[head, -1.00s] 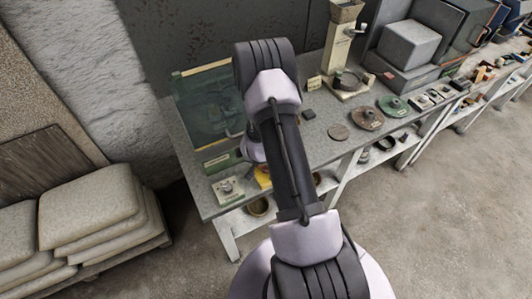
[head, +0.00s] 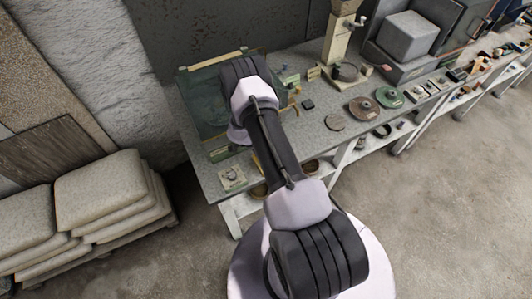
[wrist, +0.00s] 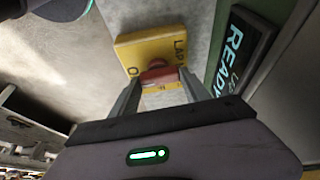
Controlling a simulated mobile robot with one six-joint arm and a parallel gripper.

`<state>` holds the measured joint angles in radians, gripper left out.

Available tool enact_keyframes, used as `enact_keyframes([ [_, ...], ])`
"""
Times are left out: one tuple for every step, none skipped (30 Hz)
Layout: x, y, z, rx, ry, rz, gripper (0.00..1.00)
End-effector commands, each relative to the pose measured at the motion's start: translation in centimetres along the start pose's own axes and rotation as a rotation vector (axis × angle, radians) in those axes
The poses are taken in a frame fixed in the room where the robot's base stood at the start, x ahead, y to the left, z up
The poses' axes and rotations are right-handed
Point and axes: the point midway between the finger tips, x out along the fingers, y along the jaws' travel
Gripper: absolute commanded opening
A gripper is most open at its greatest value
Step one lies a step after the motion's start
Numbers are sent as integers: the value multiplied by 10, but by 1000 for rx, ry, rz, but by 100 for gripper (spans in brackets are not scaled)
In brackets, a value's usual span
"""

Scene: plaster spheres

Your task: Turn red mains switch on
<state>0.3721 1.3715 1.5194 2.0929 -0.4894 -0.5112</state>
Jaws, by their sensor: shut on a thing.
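The mains switch shows in the wrist view as a yellow plate (wrist: 130,48) with dark lettering, "LAP" and an "O" among it. A red knob (wrist: 158,72) stands out from the plate. My gripper (wrist: 158,82) is shut on the red knob, one finger on each side of it. The lower part of the plate shows between the fingers. I cannot tell which mark the knob points to. In the head view my arm hides the switch and the gripper.
A dark "READY" sign (wrist: 240,50) stands close right of the switch. On the bench (head: 290,130), a pale box with a round knob (head: 232,176) sits at the left front, and a greenish glass-like case (head: 205,105) is behind the arm. Stacked sacks (head: 95,195) lie left of the bench.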

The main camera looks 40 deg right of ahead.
Motion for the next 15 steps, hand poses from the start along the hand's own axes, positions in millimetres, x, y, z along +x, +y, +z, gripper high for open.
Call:
enact_keyframes([
  [1, -1, 0, 14, 0, 3, 14],
  [0, -1, 0, 23, -1, 7, 14],
  [0, -1, 0, 32, -1, 11, 14],
  [0, -1, 0, 39, -1, 14, 14],
  [0, -1, 0, 44, -1, 16, 14],
  [0, -1, 1, 49, -1, 19, 14],
  [0, -1, 1, 53, -2, 21, 14],
  [0, -1, 1, 56, -2, 22, 14],
  [0, -1, 1, 59, -3, 24, 14],
  [0, -1, 1, 60, -3, 24, 14],
  [0, 0, 1, 61, -3, 25, 14],
  [0, 0, 1, 63, -3, 25, 14],
  [0, 0, 1, 63, -3, 25, 14],
  [0, 0, 1, 63, -3, 26, 14],
  [0, 0, 1, 64, -3, 26, 14],
])
